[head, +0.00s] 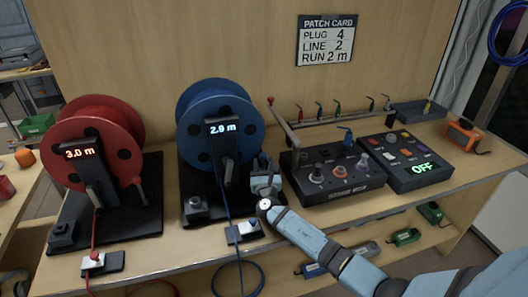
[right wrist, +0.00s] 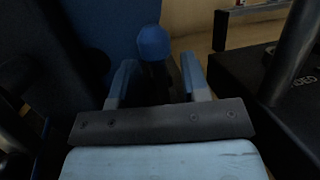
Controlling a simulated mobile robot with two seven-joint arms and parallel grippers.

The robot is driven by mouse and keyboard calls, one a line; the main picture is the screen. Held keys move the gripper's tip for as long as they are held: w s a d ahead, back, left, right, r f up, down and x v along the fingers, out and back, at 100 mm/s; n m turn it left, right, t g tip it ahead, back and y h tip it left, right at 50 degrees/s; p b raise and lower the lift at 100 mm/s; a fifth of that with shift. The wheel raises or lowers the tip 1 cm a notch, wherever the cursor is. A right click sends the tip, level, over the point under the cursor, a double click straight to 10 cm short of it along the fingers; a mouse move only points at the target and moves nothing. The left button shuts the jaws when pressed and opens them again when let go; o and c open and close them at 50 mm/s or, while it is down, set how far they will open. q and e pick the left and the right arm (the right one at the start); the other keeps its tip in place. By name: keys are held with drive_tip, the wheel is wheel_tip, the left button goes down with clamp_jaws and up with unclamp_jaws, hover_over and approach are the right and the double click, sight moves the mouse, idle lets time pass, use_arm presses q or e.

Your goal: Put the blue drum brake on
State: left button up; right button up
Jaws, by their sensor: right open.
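The blue drum (head: 219,105) stands on a dark base on the bench, with a display reading 2.9 m. My right gripper (head: 264,172) is at the right side of this drum, low by its base. In the right wrist view, a lever with a round blue knob (right wrist: 153,42) stands between the two fingers of my right gripper (right wrist: 158,78). It appears to be the drum's brake lever. The fingers are apart, one on either side of it, and I cannot tell whether they touch it. In the head view the gripper mostly hides this lever. My left gripper is out of view.
A red drum (head: 98,125) reading 3.0 m stands at left. A black patch box (head: 335,178) with a tall lever is close to the right of my gripper. A control box (head: 412,160) reads OFF. Cables run down over the bench's front edge.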

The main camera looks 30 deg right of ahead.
use_arm(q)
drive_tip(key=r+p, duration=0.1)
drive_tip(key=p, duration=0.1)
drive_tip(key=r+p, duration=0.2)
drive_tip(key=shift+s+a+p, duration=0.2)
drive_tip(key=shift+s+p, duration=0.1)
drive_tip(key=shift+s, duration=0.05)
use_arm(e)
wheel_tip(320, 180, up, 20)
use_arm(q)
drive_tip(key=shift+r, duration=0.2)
